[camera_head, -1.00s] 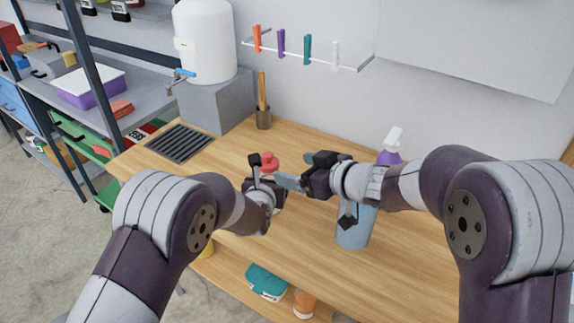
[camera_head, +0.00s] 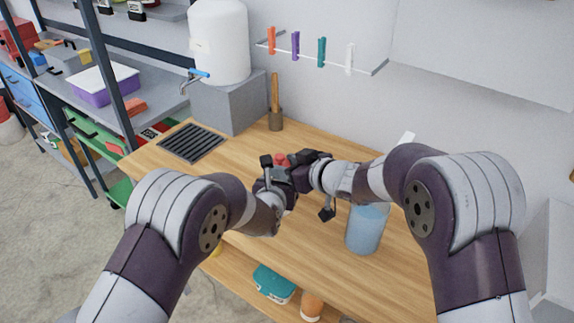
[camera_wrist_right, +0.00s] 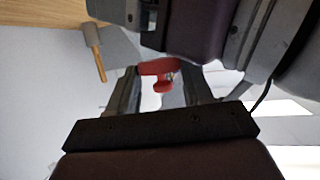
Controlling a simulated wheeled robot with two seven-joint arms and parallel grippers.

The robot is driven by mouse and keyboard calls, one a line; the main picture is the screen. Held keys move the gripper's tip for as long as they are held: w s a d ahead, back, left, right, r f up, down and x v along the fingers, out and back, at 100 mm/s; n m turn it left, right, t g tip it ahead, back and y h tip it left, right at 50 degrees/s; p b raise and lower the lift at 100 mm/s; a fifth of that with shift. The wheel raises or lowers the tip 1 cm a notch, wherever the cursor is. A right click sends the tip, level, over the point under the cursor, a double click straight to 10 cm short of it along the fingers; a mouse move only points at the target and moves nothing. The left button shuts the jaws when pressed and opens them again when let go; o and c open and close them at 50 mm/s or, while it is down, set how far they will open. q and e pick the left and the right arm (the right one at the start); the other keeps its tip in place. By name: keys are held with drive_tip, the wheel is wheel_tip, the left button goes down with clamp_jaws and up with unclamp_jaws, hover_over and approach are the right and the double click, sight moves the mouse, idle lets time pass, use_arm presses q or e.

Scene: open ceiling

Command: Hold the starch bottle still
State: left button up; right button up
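The starch bottle shows mainly as a red top (camera_head: 281,159) at the middle of the worktop in the head view; its body is mostly hidden by my grippers. My left gripper (camera_head: 271,174) is around the bottle just below the red top and appears shut on it. My right gripper (camera_head: 292,172) is at the bottle's top from the right. In the right wrist view its two fingers are spread apart, with the red top (camera_wrist_right: 160,68) between their tips; whether they touch it is not clear.
A blue translucent container (camera_head: 366,229) stands right of my grippers. A white tank (camera_head: 219,42) on a grey block, a wooden-handled tool (camera_head: 275,105) and a drain grate (camera_head: 191,143) are behind. A peg rail (camera_head: 322,58) hangs on the wall. The wooden worktop's front right is clear.

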use_arm(q)
drive_tip(key=o, duration=1.1)
use_arm(e)
wheel_tip(320, 180, up, 6)
drive_tip(key=shift+r, duration=0.1)
